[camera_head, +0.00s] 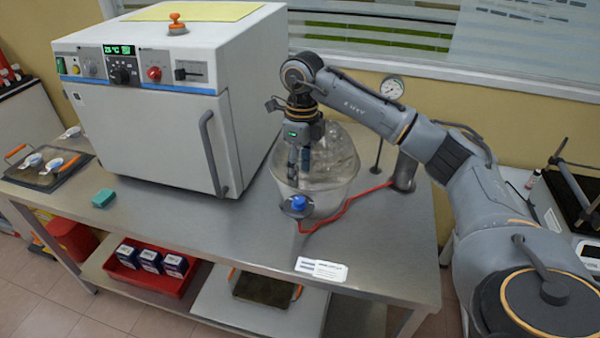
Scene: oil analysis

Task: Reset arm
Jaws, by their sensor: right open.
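My right arm comes in from the right and reaches over the metal table (235,240). My right gripper (298,178) points down in front of a clear glass vessel (335,165). Its fingers look apart, with nothing seen between them. A blue knob (299,202) on a grey round part sits just below the fingertips, at the front of the vessel. I cannot tell whether the fingers touch it. My left gripper does not show.
A white oven (150,130) with a closed door stands left of the vessel. A red tube (345,208) runs to a grey stand (403,175). A gauge (391,87) stands behind. A tray (45,168) and a green sponge (103,198) lie at left. The table front is mostly clear.

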